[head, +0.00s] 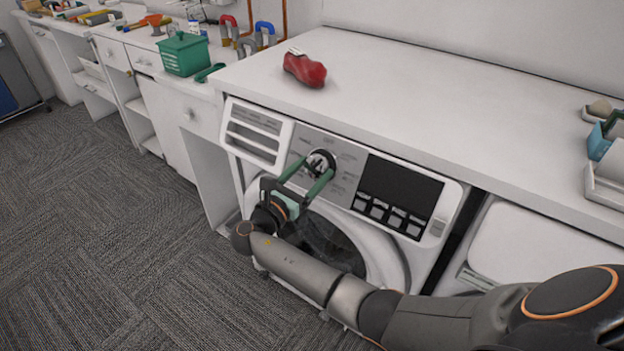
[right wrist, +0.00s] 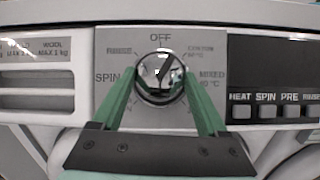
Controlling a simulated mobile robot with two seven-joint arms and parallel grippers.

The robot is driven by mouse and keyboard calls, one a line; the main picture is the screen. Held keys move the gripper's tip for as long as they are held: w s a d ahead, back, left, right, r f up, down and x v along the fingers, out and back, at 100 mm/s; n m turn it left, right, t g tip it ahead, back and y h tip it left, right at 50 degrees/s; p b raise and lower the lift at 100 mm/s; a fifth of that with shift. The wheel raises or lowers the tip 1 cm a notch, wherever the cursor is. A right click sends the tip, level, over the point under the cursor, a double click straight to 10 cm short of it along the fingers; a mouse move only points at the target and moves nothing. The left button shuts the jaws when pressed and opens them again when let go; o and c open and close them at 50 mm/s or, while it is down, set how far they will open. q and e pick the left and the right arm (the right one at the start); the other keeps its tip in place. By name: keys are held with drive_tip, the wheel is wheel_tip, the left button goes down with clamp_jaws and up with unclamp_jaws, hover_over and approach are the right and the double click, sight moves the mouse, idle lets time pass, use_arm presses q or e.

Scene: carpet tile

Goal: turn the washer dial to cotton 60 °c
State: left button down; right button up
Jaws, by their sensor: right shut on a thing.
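The washer dial (head: 321,161) is a round, shiny knob on the grey control panel of the white washer (head: 384,258). My right gripper (head: 306,173) has its green fingers on either side of the dial and is shut on it. In the right wrist view, the dial (right wrist: 160,76) sits between the fingertips of the gripper (right wrist: 161,92). OFF is above the dial, RINSE and SPIN are to the left, COTTON is at upper right and MIXED is to the right. The lower labels are partly hidden by the fingers. I cannot tell the dial's exact setting. My left gripper is not in view.
A dark display with buttons (head: 397,196) is right of the dial; the detergent drawer (head: 256,132) is left. A red item (head: 305,70) lies on the white counter (head: 420,90) above. A green basket (head: 184,54) and clamps stand farther left. Carpet (head: 100,250) at left is clear.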

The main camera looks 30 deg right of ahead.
drive_tip(key=shift+w+a+f+m+g+b, duration=0.1)
drive_tip(key=shift+f+m+g+b, duration=0.1)
drive_tip(key=shift+m+g+b, duration=0.55)
drive_tip(key=shift+m, duration=0.55)
drive_tip(key=shift+r+m+g, duration=0.1)
drive_tip(key=shift+m+g, duration=0.15)
drive_tip(key=shift+m, duration=0.15)
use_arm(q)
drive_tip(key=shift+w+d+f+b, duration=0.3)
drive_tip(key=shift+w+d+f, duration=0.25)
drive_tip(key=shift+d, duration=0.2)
use_arm(e)
drive_tip(key=shift+m, duration=0.3)
drive_tip(key=shift+g+h, duration=0.3)
drive_tip(key=o, duration=1.3)
drive_tip(key=shift+r, duration=0.1)
drive_tip(key=shift+c, duration=0.2)
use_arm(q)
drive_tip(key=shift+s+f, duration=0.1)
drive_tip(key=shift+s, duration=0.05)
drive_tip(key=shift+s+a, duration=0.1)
